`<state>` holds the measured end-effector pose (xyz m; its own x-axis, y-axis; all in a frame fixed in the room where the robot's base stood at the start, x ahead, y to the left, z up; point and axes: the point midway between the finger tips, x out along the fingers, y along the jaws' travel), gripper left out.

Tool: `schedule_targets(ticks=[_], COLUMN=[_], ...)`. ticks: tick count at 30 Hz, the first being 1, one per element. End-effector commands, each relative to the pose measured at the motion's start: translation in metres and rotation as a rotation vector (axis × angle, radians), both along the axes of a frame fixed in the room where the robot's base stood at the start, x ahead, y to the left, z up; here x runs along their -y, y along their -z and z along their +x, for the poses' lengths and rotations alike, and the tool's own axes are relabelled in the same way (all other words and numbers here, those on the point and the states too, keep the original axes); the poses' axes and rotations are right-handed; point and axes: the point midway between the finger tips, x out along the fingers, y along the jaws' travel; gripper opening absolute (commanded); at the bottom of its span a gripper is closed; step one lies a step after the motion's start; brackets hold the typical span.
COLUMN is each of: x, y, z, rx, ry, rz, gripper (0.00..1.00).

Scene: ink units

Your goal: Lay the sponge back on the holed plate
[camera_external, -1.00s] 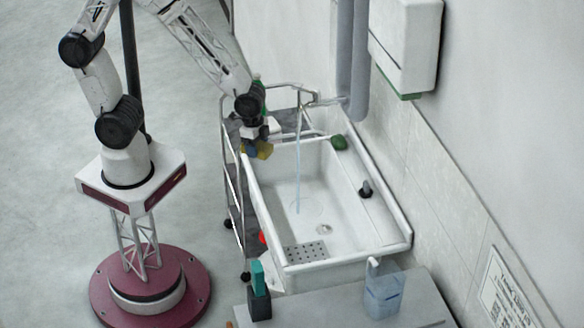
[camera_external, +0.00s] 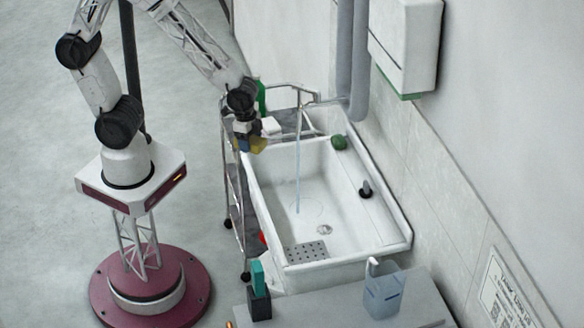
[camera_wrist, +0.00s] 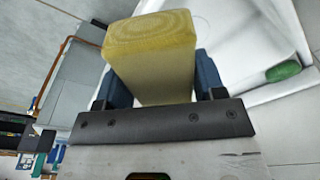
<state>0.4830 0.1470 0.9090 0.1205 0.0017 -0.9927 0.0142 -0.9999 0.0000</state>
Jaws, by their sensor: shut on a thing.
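The yellow sponge (camera_external: 259,146) is in my gripper (camera_external: 251,144), above the sink's far left rim. In the wrist view, the sponge (camera_wrist: 150,50) stands out between the two blue fingers of my gripper (camera_wrist: 160,82), which are shut on its sides. The holed plate (camera_external: 308,251) is a grey perforated piece at the near left corner of the white sink's basin. Nothing lies on it, and the sponge is well apart from it.
The white sink (camera_external: 345,225) has a thin stream of water falling into it. A green object (camera_external: 339,142) and a dark knob-like piece (camera_external: 366,188) are on its right ledge. A clear jug (camera_external: 383,290) and a dark holder (camera_external: 259,304) stand on the near counter.

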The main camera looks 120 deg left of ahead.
Motion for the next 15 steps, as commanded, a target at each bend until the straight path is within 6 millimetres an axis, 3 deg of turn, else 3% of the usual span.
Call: schedule_targets(ticks=[8, 15], x=[0.002, 0.008], y=[0.000, 0.000], z=[0.007, 0.034], rx=[-0.001, -0.002], ry=[0.014, 0.070], rz=[0.000, 0.000], gripper=[0.44, 0.44])
